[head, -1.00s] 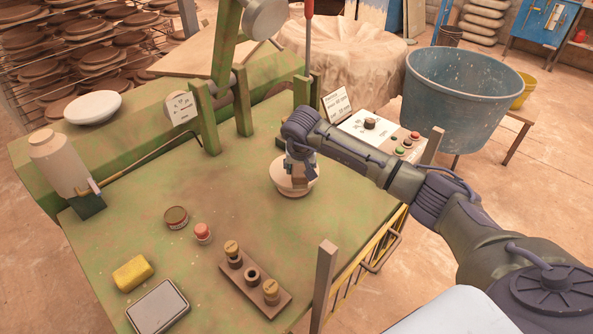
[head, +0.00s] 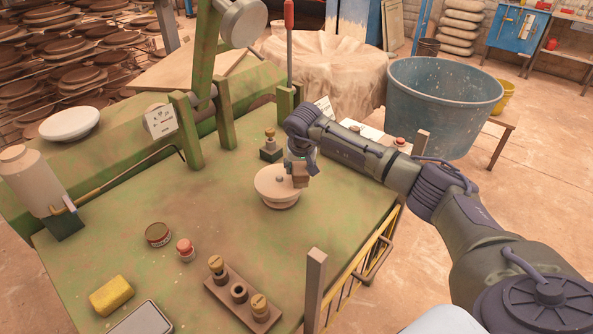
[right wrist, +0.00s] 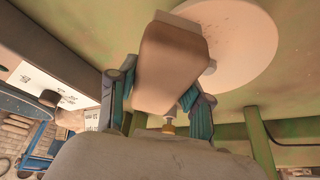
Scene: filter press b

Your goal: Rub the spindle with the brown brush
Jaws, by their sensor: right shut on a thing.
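My right gripper (head: 299,160) is shut on a brown block-shaped thing (head: 300,178), which I take for the brown brush. In the right wrist view the brush (right wrist: 172,62) sits between the two teal-padded fingers; any bristles cannot be made out. In the head view it hangs at the right part of a pale round disc (head: 268,195) on the green bench. A small grey nub (head: 279,180), perhaps the spindle, stands at the disc's middle, just left of the brush. Whether brush and nub touch, I cannot tell. My left gripper is not in view.
A brown rack (head: 225,296) with brass-topped pieces, a red-capped jar (head: 185,248), a tin (head: 158,235) and a yellow sponge (head: 111,295) lie in front. A brass-topped piece (head: 270,147) stands behind the disc. Green posts (head: 186,125) rise at the back left.

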